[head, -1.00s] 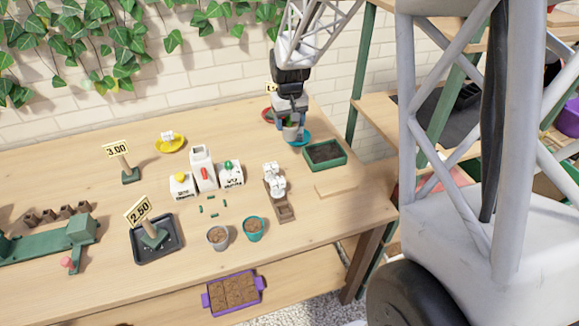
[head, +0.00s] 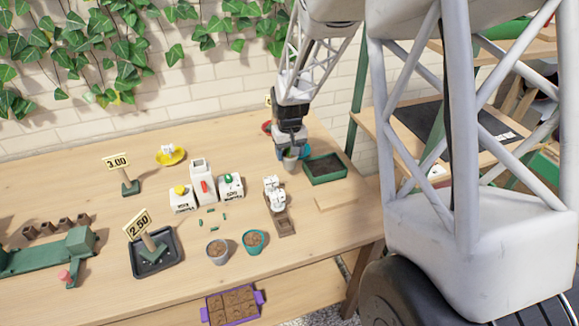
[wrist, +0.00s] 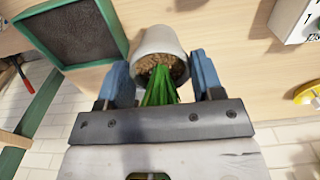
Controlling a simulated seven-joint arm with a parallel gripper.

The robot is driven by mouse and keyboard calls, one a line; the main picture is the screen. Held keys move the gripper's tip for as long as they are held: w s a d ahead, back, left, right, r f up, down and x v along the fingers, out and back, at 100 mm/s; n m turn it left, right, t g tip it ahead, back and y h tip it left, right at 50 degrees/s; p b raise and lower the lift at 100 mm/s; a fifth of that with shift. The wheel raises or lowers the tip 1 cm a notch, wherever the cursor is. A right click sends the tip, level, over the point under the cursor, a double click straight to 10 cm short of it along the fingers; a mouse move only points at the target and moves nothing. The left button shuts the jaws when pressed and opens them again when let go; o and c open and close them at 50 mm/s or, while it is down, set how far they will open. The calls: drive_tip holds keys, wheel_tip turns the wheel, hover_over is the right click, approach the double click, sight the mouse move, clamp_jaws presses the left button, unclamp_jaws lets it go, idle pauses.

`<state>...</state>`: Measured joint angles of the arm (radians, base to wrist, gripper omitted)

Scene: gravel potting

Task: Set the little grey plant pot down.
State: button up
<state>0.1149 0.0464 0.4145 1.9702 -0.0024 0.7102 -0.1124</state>
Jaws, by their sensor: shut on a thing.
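The little grey pot (head: 291,160) is held between the blue fingers of my gripper (head: 290,147), just left of the green tray. In the wrist view the grey pot (wrist: 160,39) shows brown fill and green leaves, and a finger of my gripper (wrist: 160,72) presses on each side. The pot's base is low over the wooden table (head: 335,197); I cannot tell whether it touches.
The green tray of dark soil (head: 325,168) is close on the pot's right. A red dish (head: 266,127) is behind. Two filled pots (head: 254,241) are near the front edge.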

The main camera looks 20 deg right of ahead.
sight(289, 165)
drive_tip(key=shift+f, duration=0.95)
drive_tip(key=shift+f, duration=0.1)
drive_tip(key=shift+f, duration=1.75)
drive_tip(key=shift+f, duration=0.1)
drive_tip(key=o, duration=1)
wheel_tip(289, 165, up, 12)
drive_tip(key=shift+r, duration=0.1)
